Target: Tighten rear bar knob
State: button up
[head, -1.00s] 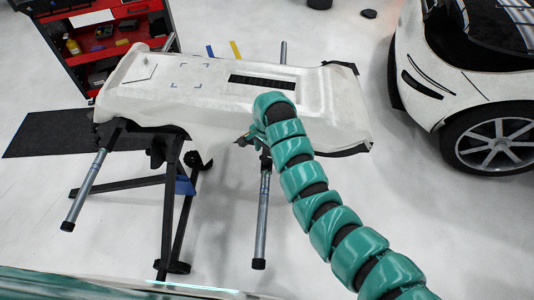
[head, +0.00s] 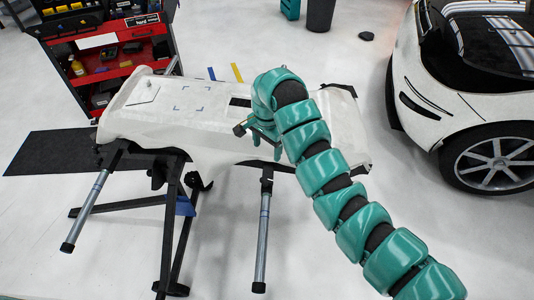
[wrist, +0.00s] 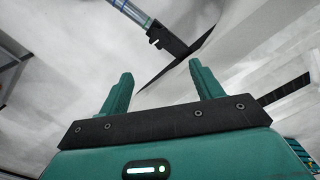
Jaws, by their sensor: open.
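A white bumper-like panel (head: 190,110) lies on a black folding stand (head: 170,230). Steel bars stick out toward me below its front edge, a left bar (head: 87,210) and a right bar (head: 263,235). The right bar has a black bracket (head: 267,181) at its upper end. In the wrist view a steel bar (wrist: 130,10) ends in a black bracket (wrist: 168,40) beyond my fingertips. No knob can be made out clearly. My gripper (wrist: 160,85) is open and empty; in the head view it hangs over the panel's front right part, partly hidden by my arm.
A red tool cart (head: 110,60) stands behind the panel at left. A white car (head: 470,100) is at right. A dark mat (head: 50,150) lies on the floor at left. The floor between stand and car is largely clear, apart from my arm.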

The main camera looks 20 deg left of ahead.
jog(key=shift+r, duration=0.9)
